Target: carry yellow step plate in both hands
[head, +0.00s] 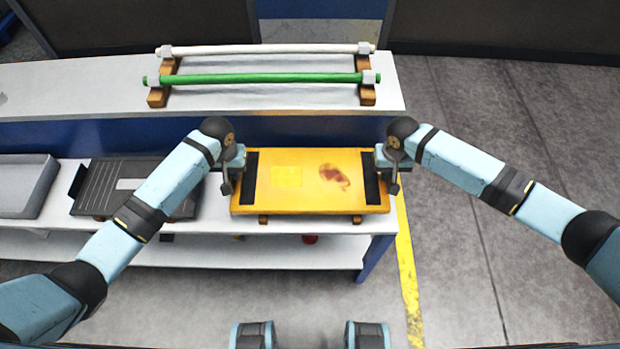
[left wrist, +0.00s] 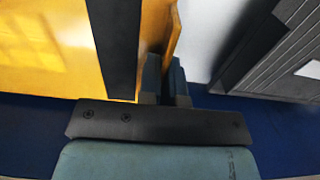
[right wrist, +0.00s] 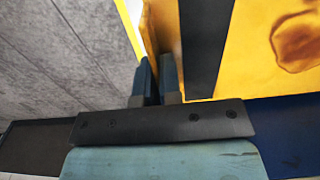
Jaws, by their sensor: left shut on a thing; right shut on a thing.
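The yellow step plate (head: 305,190) is in the middle of the head view, flat, with a black strip near each end and a reddish-brown stain on its right half. My left gripper (head: 232,170) is shut on its left edge; the left wrist view shows the fingers (left wrist: 165,85) on the plate's edge beside the black strip. My right gripper (head: 388,168) is shut on its right edge; the fingers (right wrist: 157,82) show in the right wrist view. Wooden blocks (head: 263,219) show under the plate's front edge. I cannot tell whether the plate touches them.
On the back shelf (head: 270,97), a white rod (head: 265,49) and a green rod (head: 255,79) lie on wooden supports. A dark ribbed plate (head: 105,185) and a grey tray (head: 20,185) are on the left. Open floor with a yellow line (head: 406,265) is on the right.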

